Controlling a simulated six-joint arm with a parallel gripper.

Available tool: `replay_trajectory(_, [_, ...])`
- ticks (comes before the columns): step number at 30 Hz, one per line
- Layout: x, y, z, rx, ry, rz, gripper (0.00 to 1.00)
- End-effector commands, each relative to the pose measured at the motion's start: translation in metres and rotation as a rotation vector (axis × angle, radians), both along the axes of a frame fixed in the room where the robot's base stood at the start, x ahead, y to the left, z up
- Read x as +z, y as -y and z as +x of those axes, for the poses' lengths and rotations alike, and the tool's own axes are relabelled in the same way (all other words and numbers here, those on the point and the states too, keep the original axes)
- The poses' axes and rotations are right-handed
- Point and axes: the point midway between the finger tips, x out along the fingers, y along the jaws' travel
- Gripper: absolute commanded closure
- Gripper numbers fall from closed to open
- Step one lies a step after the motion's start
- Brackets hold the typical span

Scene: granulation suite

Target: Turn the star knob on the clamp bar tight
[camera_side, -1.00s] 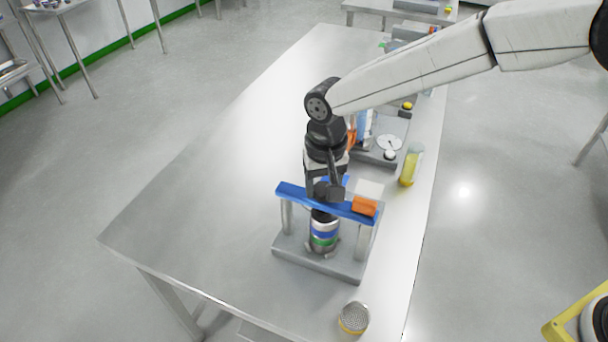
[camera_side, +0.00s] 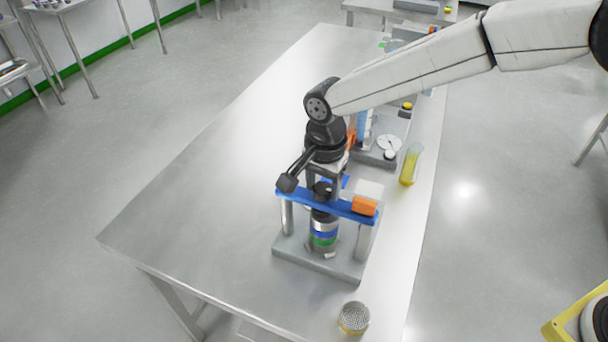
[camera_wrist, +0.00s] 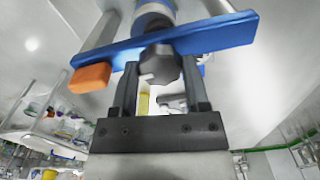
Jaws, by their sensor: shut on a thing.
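The blue clamp bar (camera_side: 338,206) spans two posts above a grey base plate. A canister (camera_side: 323,232) with blue and green bands stands beneath the bar. The dark star knob (camera_side: 322,189) sits on top of the bar near its middle. It also shows in the wrist view (camera_wrist: 160,64), between my fingers. My gripper (camera_side: 322,187) points down over the bar and is shut on the star knob. In the wrist view my gripper's two dark fingers (camera_wrist: 160,80) flank the knob. An orange block (camera_side: 365,206) sits at the bar's right end.
A yellow bottle (camera_side: 411,165) stands right of the clamp. A round sieve-topped jar (camera_side: 354,318) stands near the table's front edge. A grey device with a dial (camera_side: 389,143) is behind. The table's left side (camera_side: 210,190) is clear.

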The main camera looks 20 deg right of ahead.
Motion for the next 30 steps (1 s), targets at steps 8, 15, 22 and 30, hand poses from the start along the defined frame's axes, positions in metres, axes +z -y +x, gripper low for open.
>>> replay_trajectory(8, [0.0007,-0.0002,0.0002,-0.031,0.001,0.001,1.0])
replay_trajectory(15, [0.0007,0.0001,0.0006,-0.03,0.002,0.001,1.0])
replay_trajectory(22, [0.0005,0.0001,0.0004,-0.029,0.001,0.001,0.06])
replay_trajectory(30, [0.0017,-0.0001,0.0002,-0.028,0.001,0.001,0.06])
